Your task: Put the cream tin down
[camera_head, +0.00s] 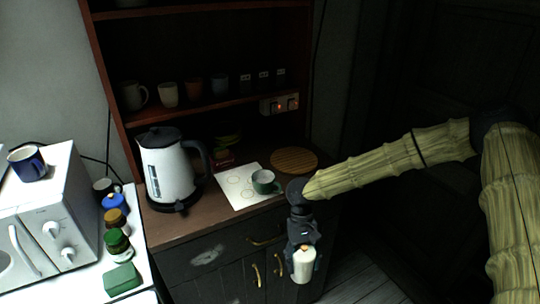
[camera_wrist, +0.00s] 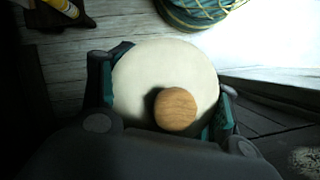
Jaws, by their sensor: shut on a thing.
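The cream tin (camera_head: 303,265) is a pale cylinder. It hangs upright in my gripper (camera_head: 302,250), in front of the dark cabinet's doors and below the level of its wooden top. In the wrist view the cream tin (camera_wrist: 140,85) shows from above as a round cream lid with a wooden knob. The fingers of my gripper (camera_wrist: 165,100) are shut on it from both sides. Its underside is hidden in the wrist view.
Several jars and a microwave (camera_head: 45,215) stand at left. The cabinet's front left top is clear.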

